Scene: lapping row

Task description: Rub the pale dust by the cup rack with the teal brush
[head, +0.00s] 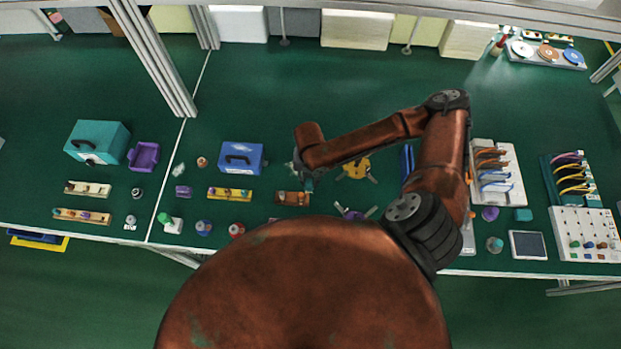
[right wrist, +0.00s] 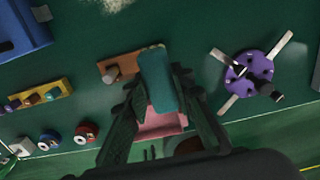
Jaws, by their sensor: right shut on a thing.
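My right gripper (right wrist: 155,105) is shut on the teal brush (right wrist: 157,80). A pink block shows between the fingers below the teal part; I cannot tell if it belongs to the brush. In the head view the right gripper (head: 303,180) hangs above the bench, just behind a brown rack (head: 293,198) with small pieces in it. This rack (right wrist: 112,67) is partly hidden by the brush in the right wrist view. A pale dusty patch (right wrist: 116,4) lies behind it at the top edge. I cannot tell if the brush touches the bench. My left gripper is out of view.
A yellow rack (head: 229,194) with small coloured cups and a blue box (head: 241,158) stand to the left. A yellow part (head: 357,168) and a purple disc (right wrist: 249,73) with pale arms lie to the right. Red and blue round items (head: 237,230) stand at the front edge.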

